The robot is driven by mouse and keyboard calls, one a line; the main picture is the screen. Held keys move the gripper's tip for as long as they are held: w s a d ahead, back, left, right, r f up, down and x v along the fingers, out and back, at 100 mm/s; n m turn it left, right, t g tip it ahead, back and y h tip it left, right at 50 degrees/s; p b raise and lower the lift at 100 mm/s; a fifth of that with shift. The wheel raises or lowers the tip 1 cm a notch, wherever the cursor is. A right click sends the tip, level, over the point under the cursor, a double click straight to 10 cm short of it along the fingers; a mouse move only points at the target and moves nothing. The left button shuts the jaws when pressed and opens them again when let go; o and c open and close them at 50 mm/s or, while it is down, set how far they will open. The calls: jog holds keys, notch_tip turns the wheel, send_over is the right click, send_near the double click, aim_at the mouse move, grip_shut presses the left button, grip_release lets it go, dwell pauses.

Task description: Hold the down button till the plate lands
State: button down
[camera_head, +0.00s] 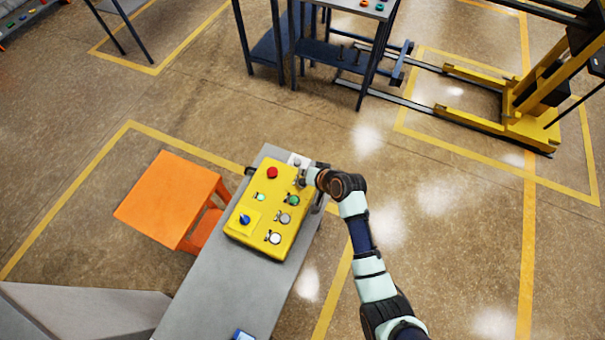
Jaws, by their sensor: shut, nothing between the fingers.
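A yellow control box (258,236) lies on a grey bench (215,275) in the head view. On its face are a red button (272,172), a green button (293,200), a cyan round light or button (261,197), a grey button (284,218), a white button (274,238) and a blue knob (244,218). The labels are too small to read, so I cannot tell which is the down button. My gripper (301,183) is shut and empty at the box's upper right corner, above the green button. I cannot tell whether it touches the box. No plate can be made out.
An orange stool (170,200) stands left of the bench. A dark-framed table (350,65) and a yellow lift truck (530,110) stand farther back. Open floor (440,230) with yellow lines lies to the right.

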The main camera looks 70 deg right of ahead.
aim_at(304, 179)
jog(key=shift+f+b, duration=1.25)
jog(key=shift+f, duration=1)
jog(key=shift+f, duration=0.4)
